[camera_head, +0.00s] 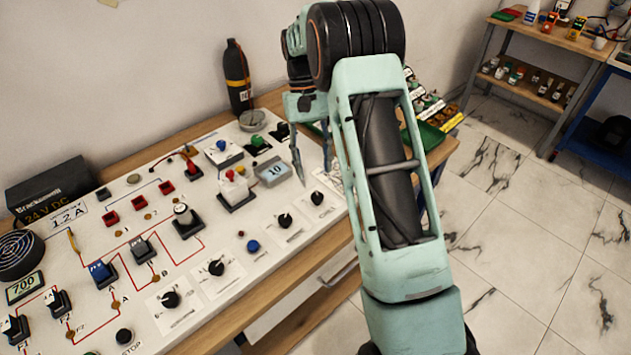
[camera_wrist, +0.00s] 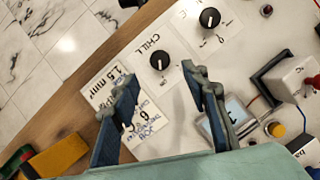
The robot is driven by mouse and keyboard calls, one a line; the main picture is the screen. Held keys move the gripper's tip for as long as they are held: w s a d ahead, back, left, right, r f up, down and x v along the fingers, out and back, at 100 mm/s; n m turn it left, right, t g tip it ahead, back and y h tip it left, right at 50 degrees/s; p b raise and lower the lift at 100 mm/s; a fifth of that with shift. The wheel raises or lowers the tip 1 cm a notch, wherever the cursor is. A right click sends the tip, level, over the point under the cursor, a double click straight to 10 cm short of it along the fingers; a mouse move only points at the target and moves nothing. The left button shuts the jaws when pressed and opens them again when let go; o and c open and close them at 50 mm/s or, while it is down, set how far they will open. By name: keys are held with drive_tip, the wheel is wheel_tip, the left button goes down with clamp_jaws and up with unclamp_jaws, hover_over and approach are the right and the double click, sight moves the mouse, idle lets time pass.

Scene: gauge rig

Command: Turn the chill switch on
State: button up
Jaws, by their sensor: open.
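The chill switch is a black rotary knob with a white pointer line on a white label plate. In the wrist view the chill knob (camera_wrist: 160,60) sits under the printed word CHILL, just beyond and between my fingertips. In the head view the knob (camera_head: 317,198) is near the right front edge of the panel. My gripper (camera_wrist: 160,78) is open and empty, its two fingers spread toward the knob with no visible contact. In the head view my gripper (camera_head: 313,172) hangs above the panel's right end, behind the knob. The small position marks are too blurred to read.
A second black knob (camera_head: 285,220) is close beside the chill knob. A green tray (camera_head: 428,136) lies at the right end of the bench. The tiled floor to the right is open.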

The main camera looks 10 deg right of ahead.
drive_tip(key=shift+v, duration=2.55)
